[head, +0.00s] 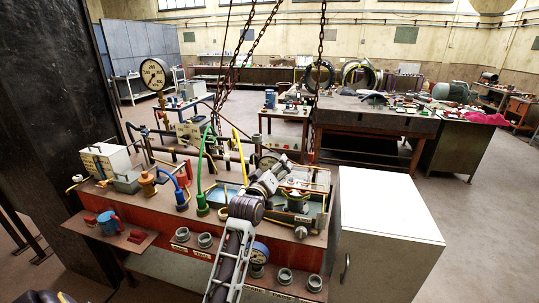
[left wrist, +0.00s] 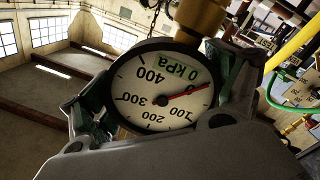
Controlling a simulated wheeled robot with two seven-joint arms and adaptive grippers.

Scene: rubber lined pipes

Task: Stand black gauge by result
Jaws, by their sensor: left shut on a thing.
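The black-rimmed gauge (left wrist: 160,92) fills the middle of the left wrist view, its white dial marked in kPa and its red needle by 0. Its numbers look upside down there, and a brass fitting (left wrist: 201,18) is at the top of that picture. My left gripper (head: 268,175) is shut on this gauge, with dark fingers at both sides of the rim. In the head view the gripper is over the bench, where arm and wrist partly hide the gauge. My right gripper is not in view.
A blue-rimmed gauge (head: 260,252) stands at the front row beside my left arm. Green (head: 202,172) and blue (head: 180,186) hoses rise left of the gripper. A large dial gauge (head: 155,74) stands at the back left. A white cabinet (head: 388,215) adjoins the right; chains hang behind.

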